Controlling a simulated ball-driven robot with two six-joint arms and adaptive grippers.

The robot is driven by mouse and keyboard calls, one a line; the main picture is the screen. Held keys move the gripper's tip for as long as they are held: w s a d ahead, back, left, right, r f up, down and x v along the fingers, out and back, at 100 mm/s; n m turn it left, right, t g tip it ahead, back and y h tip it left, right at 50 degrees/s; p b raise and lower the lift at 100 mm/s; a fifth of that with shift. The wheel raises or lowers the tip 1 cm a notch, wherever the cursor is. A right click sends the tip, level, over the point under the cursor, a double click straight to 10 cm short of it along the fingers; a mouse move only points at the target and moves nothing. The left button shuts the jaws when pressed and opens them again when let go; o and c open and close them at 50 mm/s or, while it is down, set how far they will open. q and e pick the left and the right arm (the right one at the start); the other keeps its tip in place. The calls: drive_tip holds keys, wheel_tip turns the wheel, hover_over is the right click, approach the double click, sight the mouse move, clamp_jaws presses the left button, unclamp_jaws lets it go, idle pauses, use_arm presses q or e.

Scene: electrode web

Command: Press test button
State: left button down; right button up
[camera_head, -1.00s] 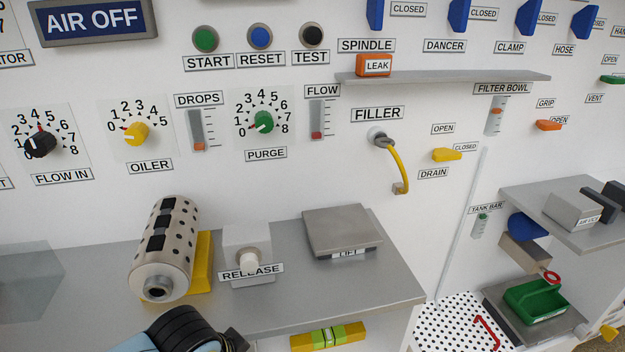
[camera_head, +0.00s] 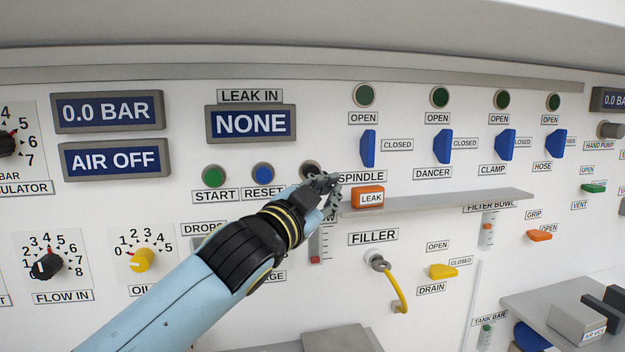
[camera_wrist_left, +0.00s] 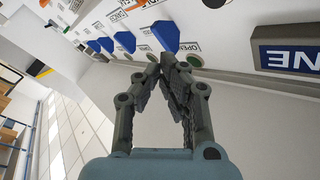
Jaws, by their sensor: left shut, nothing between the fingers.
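The test button (camera_head: 309,168) is a dark round button in a metal ring on the white panel, right of the green start button (camera_head: 213,176) and the blue reset button (camera_head: 263,173). My left gripper (camera_head: 326,184) is shut and empty. In the head view it overlaps the lower right of the test button and hides its label; I cannot tell whether it touches. In the left wrist view the fingertips (camera_wrist_left: 168,62) meet, and the test button is not identifiable there. My right gripper is not in view.
The orange leak block (camera_head: 368,197) sits on the grey shelf (camera_head: 440,201), close right of my left gripper. Blue valve handles (camera_head: 367,148) stick out further right. The NONE display (camera_head: 251,123) is above the buttons.

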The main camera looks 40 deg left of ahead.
sight(311, 172)
use_arm(q)
drive_tip(key=shift+r, duration=0.25)
drive_tip(key=shift+w, duration=0.1)
drive_tip(key=w+a+b, duration=0.1)
drive_tip(key=w+a, duration=0.4)
drive_tip(key=a, duration=0.1)
drive_tip(key=shift+w+a+b, duration=0.3)
drive_tip(key=shift+w+b, duration=0.05)
drive_tip(key=shift+b, duration=0.05)
idle(1.1)
